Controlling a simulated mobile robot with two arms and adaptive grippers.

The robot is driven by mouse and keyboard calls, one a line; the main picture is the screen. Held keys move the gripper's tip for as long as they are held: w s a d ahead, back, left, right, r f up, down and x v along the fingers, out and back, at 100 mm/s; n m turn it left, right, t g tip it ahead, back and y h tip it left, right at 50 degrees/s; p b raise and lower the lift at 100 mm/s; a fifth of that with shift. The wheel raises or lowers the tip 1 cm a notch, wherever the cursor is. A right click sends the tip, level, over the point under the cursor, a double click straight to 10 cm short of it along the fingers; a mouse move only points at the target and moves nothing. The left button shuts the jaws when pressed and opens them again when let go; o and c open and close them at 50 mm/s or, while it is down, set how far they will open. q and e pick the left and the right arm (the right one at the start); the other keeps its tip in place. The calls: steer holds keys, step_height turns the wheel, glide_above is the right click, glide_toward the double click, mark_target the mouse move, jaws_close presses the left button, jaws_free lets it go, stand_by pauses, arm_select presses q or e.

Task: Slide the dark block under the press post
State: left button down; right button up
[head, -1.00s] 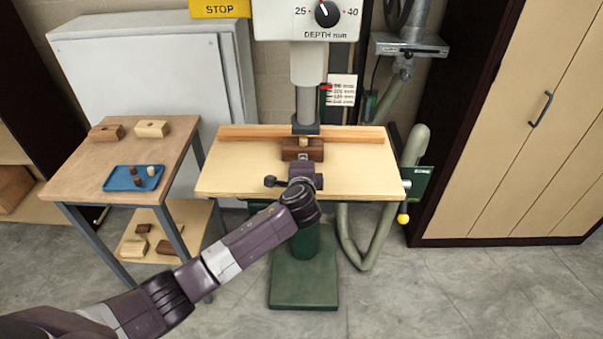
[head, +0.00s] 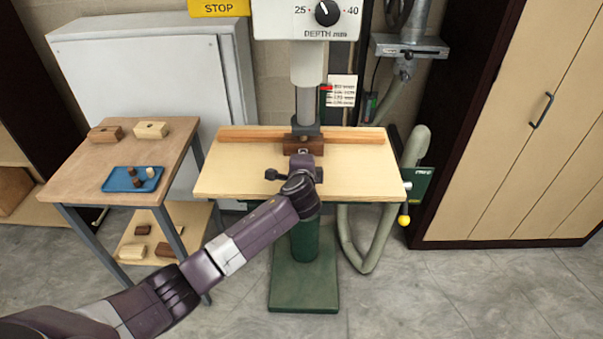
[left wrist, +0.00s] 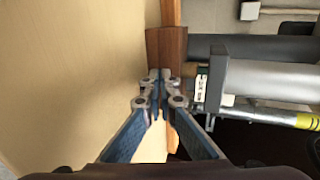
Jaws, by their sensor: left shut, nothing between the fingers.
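The dark block (head: 291,149) is brown wood and lies on the pale press table (head: 235,178), close to the wooden fence at its back. The press post (head: 307,104) comes down from above, its dark foot (head: 306,131) just above and overlapping the block in the head view. My left gripper (head: 303,155) is shut and empty at the block's near side. In the left wrist view the closed fingertips (left wrist: 160,76) meet the near face of the block (left wrist: 167,45); firm contact is hard to tell. My right gripper is not in view.
The fence (head: 250,134) runs along the table's back edge. At left, a side table (head: 75,175) bears two wooden blocks and a blue tray (head: 119,181) with small pieces. A hose (head: 360,250) and a yellow-knobbed lever (head: 403,219) hang at right. Both table sides are clear.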

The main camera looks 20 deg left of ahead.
arm_select(q)
steer(key=p+v, duration=0.2)
steer(key=v, duration=0.1)
steer(key=p+v, duration=0.1)
steer(key=shift+s+d+f, duration=0.1)
steer(key=shift+s+f, duration=0.15)
steer(key=shift+s, duration=0.1)
steer(key=shift+s+d+r+p, duration=0.1)
steer(key=shift+s+d+p, duration=0.2)
steer(key=shift+s, duration=0.4)
steer(key=shift+s+d+p, duration=0.1)
steer(key=shift+s+p, duration=0.3)
steer(key=shift+s, duration=0.25)
steer(key=shift+s+d+r+p, duration=0.15)
steer(key=shift+s+p, duration=0.2)
steer(key=shift+s, duration=0.35)
steer(key=shift+f, duration=0.15)
steer(key=shift+f, duration=0.1)
